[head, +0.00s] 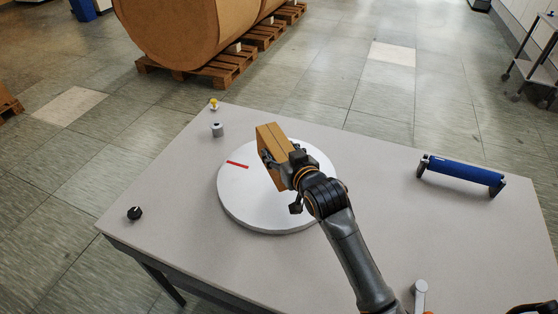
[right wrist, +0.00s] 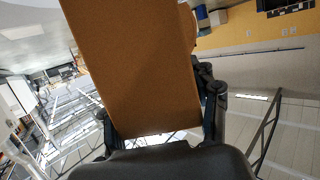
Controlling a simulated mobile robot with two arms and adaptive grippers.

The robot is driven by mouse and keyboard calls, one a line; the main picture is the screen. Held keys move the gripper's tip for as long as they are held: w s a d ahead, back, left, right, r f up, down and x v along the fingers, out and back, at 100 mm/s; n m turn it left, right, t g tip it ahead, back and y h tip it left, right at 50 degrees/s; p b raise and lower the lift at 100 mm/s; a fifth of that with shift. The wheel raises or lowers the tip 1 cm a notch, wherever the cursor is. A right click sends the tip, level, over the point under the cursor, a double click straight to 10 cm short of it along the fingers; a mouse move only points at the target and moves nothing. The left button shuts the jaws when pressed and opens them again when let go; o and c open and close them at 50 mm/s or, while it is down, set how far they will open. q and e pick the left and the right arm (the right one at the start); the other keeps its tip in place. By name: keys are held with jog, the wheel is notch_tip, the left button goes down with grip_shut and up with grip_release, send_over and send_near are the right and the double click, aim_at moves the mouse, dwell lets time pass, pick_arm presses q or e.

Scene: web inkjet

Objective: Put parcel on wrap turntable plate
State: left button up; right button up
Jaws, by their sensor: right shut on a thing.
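The parcel (head: 271,142) is a small brown box with a seam line along its top. My right gripper (head: 277,162) is shut on it, and the parcel appears over the far part of the white round turntable plate (head: 245,205). I cannot tell whether the parcel touches the plate. In the right wrist view the parcel (right wrist: 135,65) fills the middle, between the two dark fingers of the gripper (right wrist: 160,122). The plate has a red mark on its left side. My arm hides part of the plate's right side. My left gripper is not in view.
The grey table (head: 400,220) also holds a blue roller (head: 460,175) at right, a grey cylinder (head: 217,129), a small yellow-topped item (head: 213,103), a black knob (head: 134,213) and a light grey handle (head: 420,290). Large brown rolls (head: 190,30) on pallets stand behind.

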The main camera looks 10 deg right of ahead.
jog(key=w+f, duration=0.3)
jog(key=f, duration=0.1)
jog(key=w+d+f, duration=0.1)
jog(key=w+f, duration=0.1)
jog(key=shift+w, duration=0.3)
jog(key=shift+f+p, duration=0.65)
jog(key=shift+f, duration=0.85)
jog(key=shift+f, duration=0.1)
jog(key=o, duration=1.8)
jog(key=shift+s, duration=0.15)
jog(key=b+v, duration=0.1)
jog(key=v, duration=1.1)
